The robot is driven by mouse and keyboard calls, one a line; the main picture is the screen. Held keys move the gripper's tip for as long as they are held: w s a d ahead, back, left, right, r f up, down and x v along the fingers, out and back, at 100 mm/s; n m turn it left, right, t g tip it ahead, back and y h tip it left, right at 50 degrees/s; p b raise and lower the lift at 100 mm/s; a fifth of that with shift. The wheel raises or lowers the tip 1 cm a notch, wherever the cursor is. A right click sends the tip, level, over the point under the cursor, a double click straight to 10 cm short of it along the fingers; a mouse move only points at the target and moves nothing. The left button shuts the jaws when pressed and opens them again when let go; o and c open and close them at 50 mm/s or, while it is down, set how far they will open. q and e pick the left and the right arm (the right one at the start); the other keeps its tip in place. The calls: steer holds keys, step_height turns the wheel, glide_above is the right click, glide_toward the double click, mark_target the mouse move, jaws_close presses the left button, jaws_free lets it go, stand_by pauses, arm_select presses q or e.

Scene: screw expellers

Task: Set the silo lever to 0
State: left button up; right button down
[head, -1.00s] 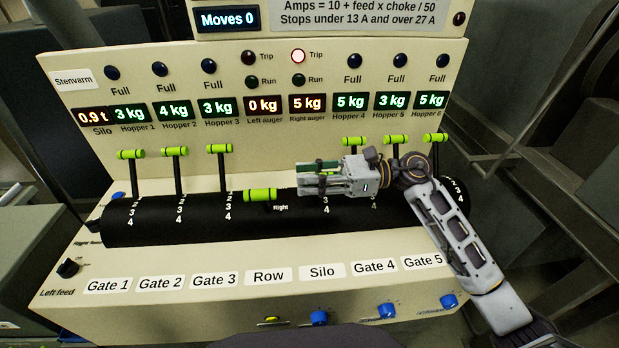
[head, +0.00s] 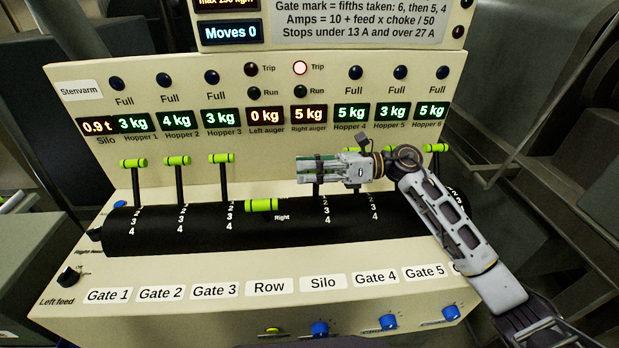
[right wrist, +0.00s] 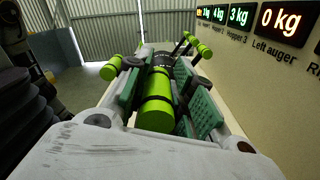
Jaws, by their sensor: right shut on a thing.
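The silo lever stands in the slot above the Silo label (head: 323,283); its dark stem (head: 317,189) shows below my right gripper (head: 303,169). The gripper comes in from the right and is shut around the lever's handle, mostly hidden in the head view. In the right wrist view the lime-green handle (right wrist: 157,108) lies between the green finger pads. Marks 2, 3 and 4 show below the stem; the top of the scale is hidden, so I cannot read the setting exactly. My left gripper is out of view.
The lime Row handle (head: 262,206) sits low, left of the silo lever. Gate 1 (head: 133,162), Gate 2 (head: 176,160) and Gate 3 (head: 221,158) handles stand higher. My right arm partly covers the right-hand gate levers. The right Trip lamp (head: 300,68) is lit.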

steer(key=w+f+m, duration=0.1)
steer(key=w+m, duration=0.2)
steer(key=w, duration=0.3)
steer(key=shift+m, duration=0.4)
steer(key=c, duration=1.3)
jaws_free()
steer(key=shift+d, duration=6.05)
steer(key=shift+c, duration=0.3)
